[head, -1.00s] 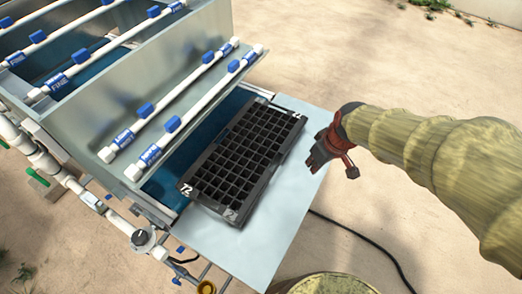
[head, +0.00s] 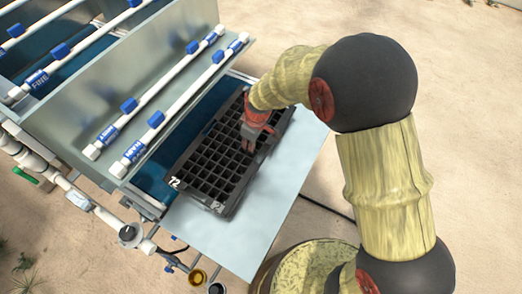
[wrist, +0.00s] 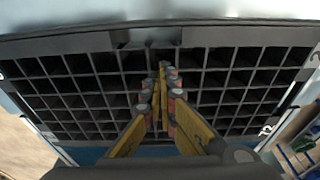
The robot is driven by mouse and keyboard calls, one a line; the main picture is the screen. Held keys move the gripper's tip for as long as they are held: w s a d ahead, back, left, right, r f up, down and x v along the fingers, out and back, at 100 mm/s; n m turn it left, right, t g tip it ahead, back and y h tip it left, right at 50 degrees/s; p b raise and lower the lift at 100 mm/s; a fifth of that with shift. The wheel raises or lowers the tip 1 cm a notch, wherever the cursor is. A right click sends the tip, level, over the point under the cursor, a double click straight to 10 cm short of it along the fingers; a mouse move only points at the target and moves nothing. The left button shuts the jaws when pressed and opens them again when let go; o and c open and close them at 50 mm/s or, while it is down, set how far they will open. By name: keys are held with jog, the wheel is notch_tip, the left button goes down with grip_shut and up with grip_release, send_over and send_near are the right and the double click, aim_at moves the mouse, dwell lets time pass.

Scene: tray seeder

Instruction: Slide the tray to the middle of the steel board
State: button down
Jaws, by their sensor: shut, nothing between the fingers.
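The black cell tray (head: 200,180) lies askew on the left part of the pale steel board (head: 262,210), along the blue channel of the seeder. Its marked short end faces the lower left of the head view. My gripper (head: 252,148) is over the right long side of the tray, pointing down, shut and empty. In the wrist view, the fingertips of my gripper (wrist: 163,72) are closed together over the cells of the tray (wrist: 85,85). I cannot tell whether the fingertips touch the tray. My arm hides part of its far end.
The seeder's metal hopper (head: 150,70) with white pipes (head: 170,100) and blue clips rises just left of the tray. The board is bare right of the tray and toward its near corner. A black cable (head: 325,206) lies on the ground beyond the board.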

aim_at(241, 147)
jog(key=a, duration=0.1)
jog(key=w+a, duration=0.1)
jog(key=shift+w+a+f, duration=0.1)
jog(key=shift+w+a, duration=0.15)
jog(key=shift+a, duration=0.05)
jog(key=shift+w+a+f+b, duration=0.1)
jog(key=shift+a+f+b, duration=0.2)
jog(key=shift+b, duration=0.1)
jog(key=shift+d+f, duration=0.1)
jog(key=shift+f, duration=0.2)
jog(key=shift+f+b, duration=0.1)
jog(key=shift+b, duration=0.2)
jog(key=shift+f, duration=0.1)
jog(key=shift+d, duration=0.15)
